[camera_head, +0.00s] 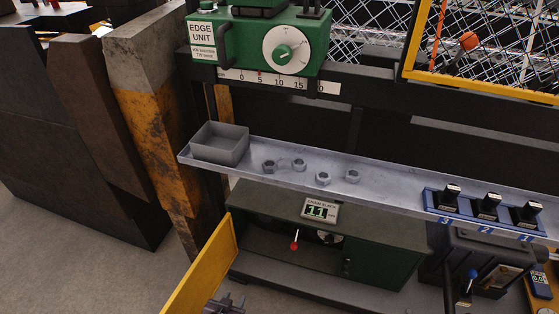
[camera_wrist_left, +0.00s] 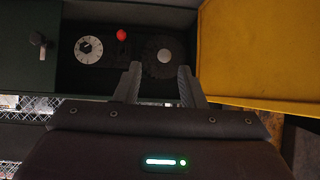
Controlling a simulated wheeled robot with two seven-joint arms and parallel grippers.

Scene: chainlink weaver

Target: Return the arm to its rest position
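My left gripper (camera_head: 228,303) shows at the bottom edge of the head view, low in front of the dark green cabinet (camera_head: 385,262) and beside its open yellow door (camera_head: 203,270). Most of the arm is out of the picture. In the left wrist view my left gripper (camera_wrist_left: 160,84) has its two fingers apart with nothing held between them. They point toward the open cabinet, where a dark toothed wheel (camera_wrist_left: 163,56), a red-knobbed lever (camera_wrist_left: 122,35) and a pale dial (camera_wrist_left: 88,50) show. My right gripper is in neither view.
A metal shelf (camera_head: 225,168) above the cabinet carries an open grey bin (camera_head: 220,145), several nuts and a blue switch block (camera_head: 480,213). The green edge unit (camera_head: 240,45) is above it. A yellow-and-grey post (camera_head: 150,110) stands left. Bare floor (camera_head: 50,240) lies at lower left.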

